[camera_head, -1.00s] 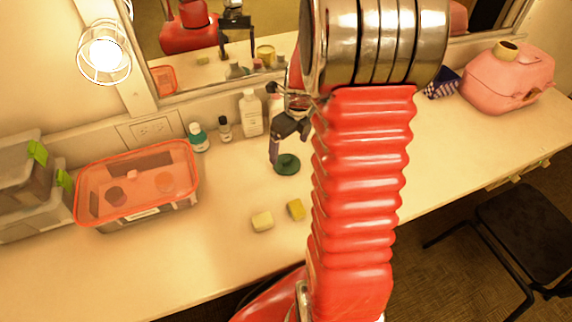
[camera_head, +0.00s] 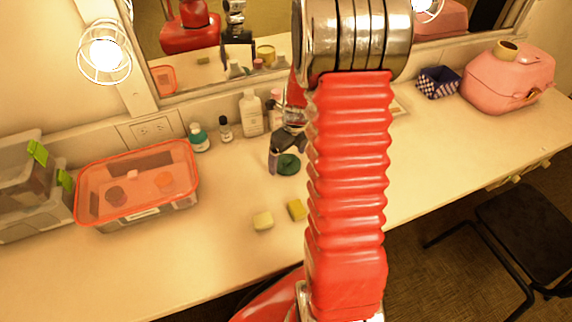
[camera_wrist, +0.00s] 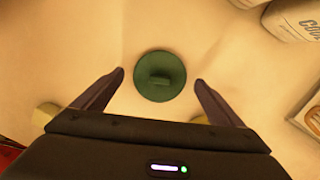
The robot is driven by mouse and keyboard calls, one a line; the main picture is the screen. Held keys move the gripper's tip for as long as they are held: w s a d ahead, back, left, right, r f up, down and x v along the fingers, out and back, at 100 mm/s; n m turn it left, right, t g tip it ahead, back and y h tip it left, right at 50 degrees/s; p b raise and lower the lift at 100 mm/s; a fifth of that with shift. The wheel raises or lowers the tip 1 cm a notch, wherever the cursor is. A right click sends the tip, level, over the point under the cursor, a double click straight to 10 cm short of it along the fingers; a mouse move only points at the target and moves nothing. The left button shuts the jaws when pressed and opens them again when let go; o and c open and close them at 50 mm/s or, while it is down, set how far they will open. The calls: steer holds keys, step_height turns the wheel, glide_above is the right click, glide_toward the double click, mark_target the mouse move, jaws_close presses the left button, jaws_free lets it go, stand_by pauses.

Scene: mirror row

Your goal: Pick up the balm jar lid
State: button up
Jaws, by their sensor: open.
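The balm jar lid is a dark green disc (camera_head: 289,165) lying on the counter, in front of the bottles by the wall. My gripper (camera_wrist: 160,80) is open, with one dark finger on each side of the lid and clear gaps between. The lid appears a little beyond the fingertips in that view. In the head view my gripper (camera_head: 285,160) is right at the lid, and my red arm hides the counter to its right.
A white bottle (camera_head: 251,114) and smaller bottles stand behind, below the mirror. An orange-rimmed container (camera_head: 140,212) is at left; a pink case (camera_head: 508,78) is at right.

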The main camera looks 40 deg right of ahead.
mark_target(287, 160)
steer(key=shift+w+f, duration=0.1)
steer(key=shift+f, duration=0.35)
steer(key=c, duration=1.1)
steer(key=shift+r, duration=0.15)
step_height(287, 160, up, 10)
steer(key=shift+f, duration=0.1)
steer(key=shift+a, duration=0.1)
stand_by(0.7)
